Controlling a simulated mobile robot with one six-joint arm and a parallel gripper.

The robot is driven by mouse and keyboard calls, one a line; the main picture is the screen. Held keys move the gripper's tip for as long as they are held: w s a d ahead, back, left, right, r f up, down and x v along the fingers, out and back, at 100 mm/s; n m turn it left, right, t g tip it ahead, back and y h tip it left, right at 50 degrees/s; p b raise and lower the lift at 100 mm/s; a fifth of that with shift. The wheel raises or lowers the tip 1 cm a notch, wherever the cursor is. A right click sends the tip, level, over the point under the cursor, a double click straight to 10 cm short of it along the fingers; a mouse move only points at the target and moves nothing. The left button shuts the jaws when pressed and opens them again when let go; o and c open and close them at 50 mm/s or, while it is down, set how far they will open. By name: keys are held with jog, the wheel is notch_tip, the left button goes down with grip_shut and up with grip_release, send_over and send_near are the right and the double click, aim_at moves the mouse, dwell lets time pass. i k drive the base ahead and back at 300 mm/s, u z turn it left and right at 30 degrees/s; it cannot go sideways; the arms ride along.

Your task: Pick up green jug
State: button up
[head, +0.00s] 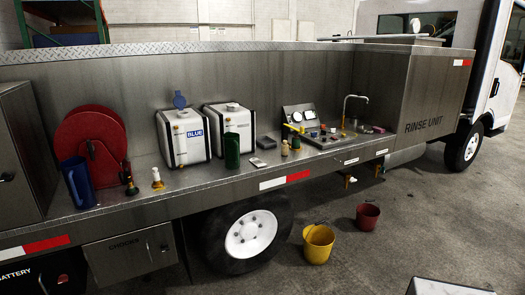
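A dark green jug (232,151) stands upright on the truck's metal deck. It is in front of the right white tank and near the deck's front edge. Its handle cannot be made out clearly. My gripper does not show in the head view.
A blue jug (78,183) stands at the left by the red hose reel (92,142). White tanks (185,136) (230,116) stand behind the green jug. A small grey device (258,161) lies right of it. Yellow (318,243) and red (367,216) buckets stand on the floor.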

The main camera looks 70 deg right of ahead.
aim_at(231, 140)
jog(key=z, duration=0.7)
jog(key=k, duration=0.75)
jog(key=u, duration=0.05)
jog(key=i, duration=1.85)
jog(key=z, duration=0.2)
